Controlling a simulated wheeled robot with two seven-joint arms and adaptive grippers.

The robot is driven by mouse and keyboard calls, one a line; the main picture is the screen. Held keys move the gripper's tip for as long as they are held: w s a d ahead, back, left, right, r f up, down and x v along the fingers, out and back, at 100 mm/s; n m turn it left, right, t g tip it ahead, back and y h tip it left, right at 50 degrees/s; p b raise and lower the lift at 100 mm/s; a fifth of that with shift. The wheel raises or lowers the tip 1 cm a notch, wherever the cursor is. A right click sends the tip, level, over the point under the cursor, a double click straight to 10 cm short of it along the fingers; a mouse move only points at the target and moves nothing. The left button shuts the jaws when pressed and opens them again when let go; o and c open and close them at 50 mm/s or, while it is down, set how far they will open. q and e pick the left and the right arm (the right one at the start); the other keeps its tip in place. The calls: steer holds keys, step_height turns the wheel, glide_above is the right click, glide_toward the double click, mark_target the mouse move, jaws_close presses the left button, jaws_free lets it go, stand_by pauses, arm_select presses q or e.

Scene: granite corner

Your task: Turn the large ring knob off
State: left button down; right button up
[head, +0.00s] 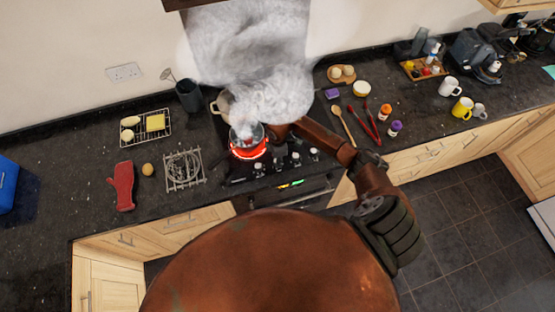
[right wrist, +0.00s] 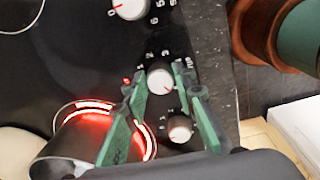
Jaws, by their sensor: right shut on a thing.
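A row of white knobs (head: 296,160) runs along the front of the black hob. In the right wrist view my right gripper (right wrist: 162,78) has its green fingers on either side of a middle white knob (right wrist: 160,83) and is shut on it. That knob's red mark points toward the lower right. A red light shows beside it. One white knob (right wrist: 130,8) is above it and another white knob (right wrist: 180,130) is below it. A large hob ring (head: 248,150) glows red under a pot (head: 246,132). My left gripper is not in view.
Thick grey smoke (head: 262,70) rises from the pot and hides part of the hob. A second pot (head: 222,103) stands behind at left. A wire rack (head: 184,170) and a red mitt (head: 122,187) lie left; a wooden spoon (head: 343,124) and red tongs (head: 363,122) lie right.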

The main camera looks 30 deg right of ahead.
jaws_close()
